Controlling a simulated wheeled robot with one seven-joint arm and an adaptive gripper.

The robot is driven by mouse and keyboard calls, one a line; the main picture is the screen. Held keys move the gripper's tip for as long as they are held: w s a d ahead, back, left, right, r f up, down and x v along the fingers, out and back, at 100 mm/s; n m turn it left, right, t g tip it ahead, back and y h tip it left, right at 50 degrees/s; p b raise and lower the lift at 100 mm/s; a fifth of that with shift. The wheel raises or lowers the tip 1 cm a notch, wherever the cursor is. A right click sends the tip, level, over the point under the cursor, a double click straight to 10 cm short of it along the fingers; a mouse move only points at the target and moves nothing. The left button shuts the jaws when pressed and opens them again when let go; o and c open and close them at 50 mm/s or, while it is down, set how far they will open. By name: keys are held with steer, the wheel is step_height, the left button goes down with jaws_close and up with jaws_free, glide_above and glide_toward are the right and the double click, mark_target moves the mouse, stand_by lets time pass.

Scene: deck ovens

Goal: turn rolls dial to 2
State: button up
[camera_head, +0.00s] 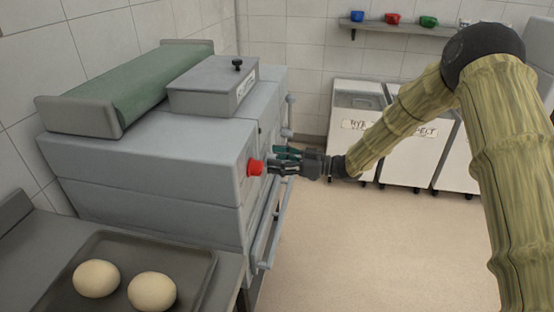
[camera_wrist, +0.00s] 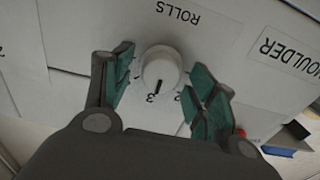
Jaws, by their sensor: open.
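The rolls dial (camera_wrist: 161,68) is a round white knob on a pale panel, under an upside-down ROLLS label (camera_wrist: 178,13) in the wrist view. Its dark pointer mark is towards the bottom of the picture, near a printed 3; another number beside it is too small to read surely. My gripper (camera_wrist: 160,76) is open, with one green-padded finger on each side of the dial. I cannot tell whether the pads touch it. In the head view my gripper (camera_head: 284,160) is at the front of the grey machine (camera_head: 150,160), and the dial is not visible there.
A red button (camera_head: 255,167) sticks out beside my gripper. A MOULDER label (camera_wrist: 290,55) is right of the dial. A tray (camera_head: 200,270) with two dough balls (camera_head: 96,278) stands at lower left. White bins (camera_head: 358,110) stand behind; floor in front is clear.

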steer(key=shift+a, duration=0.1)
steer(key=c, duration=1)
steer(key=shift+n+b, duration=0.3)
steer(key=shift+b, duration=0.05)
steer(key=shift+s+f+n+b, duration=0.1)
steer(key=shift+n+b, duration=3.1)
steer(key=shift+n, duration=0.8)
steer(key=o, duration=1)
